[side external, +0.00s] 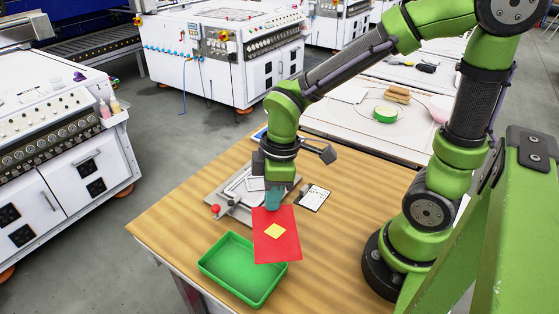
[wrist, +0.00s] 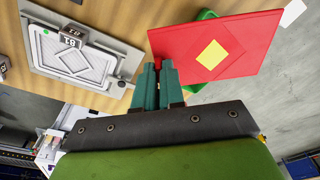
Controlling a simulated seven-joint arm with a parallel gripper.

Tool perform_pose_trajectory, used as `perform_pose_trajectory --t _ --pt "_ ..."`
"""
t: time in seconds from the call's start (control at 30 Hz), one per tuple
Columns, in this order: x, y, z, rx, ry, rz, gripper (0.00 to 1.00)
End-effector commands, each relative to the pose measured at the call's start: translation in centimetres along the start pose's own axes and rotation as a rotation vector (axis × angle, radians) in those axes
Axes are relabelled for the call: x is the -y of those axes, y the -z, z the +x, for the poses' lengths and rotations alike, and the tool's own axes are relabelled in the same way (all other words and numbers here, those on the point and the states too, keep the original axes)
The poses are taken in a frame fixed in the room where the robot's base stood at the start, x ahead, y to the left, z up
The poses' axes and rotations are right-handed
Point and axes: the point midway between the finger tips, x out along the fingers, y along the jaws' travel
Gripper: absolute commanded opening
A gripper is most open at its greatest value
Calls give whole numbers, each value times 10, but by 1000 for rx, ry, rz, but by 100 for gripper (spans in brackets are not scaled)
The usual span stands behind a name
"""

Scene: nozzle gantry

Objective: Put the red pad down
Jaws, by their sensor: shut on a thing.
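The red pad (side external: 265,248), a flat red sheet with a yellow square on it, hangs from my gripper (side external: 275,197) in the side external view. My gripper's teal fingers are shut on the pad's edge. In the wrist view the fingers (wrist: 158,88) meet the left end of the red pad (wrist: 235,45), and part of the pad covers the green tray (wrist: 192,92). In the side external view the green tray (side external: 212,278) stands on the table to the lower left, and the pad overlaps its right part. I cannot tell how high the pad is above it.
A grey fixture plate with a red knob (side external: 215,208) lies behind the tray; in the wrist view a framed plate (wrist: 75,60) bears a block. A black-and-white card (side external: 313,197) lies right of my gripper. The wooden table (side external: 335,255) is clear to the front right.

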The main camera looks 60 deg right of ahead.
Motion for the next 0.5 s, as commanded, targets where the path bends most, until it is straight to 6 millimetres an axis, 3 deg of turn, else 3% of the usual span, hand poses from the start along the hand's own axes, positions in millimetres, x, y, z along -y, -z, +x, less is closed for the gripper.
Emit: perform_pose_trajectory --t 0.1,0.2,0.33,0.5 --pt "32 -20 21 4 35 -276 0" --pt "50 -34 33 4 61 -481 0" --pt "64 -45 44 3 86 -684 0" --pt "64 -44 47 3 105 -836 0"
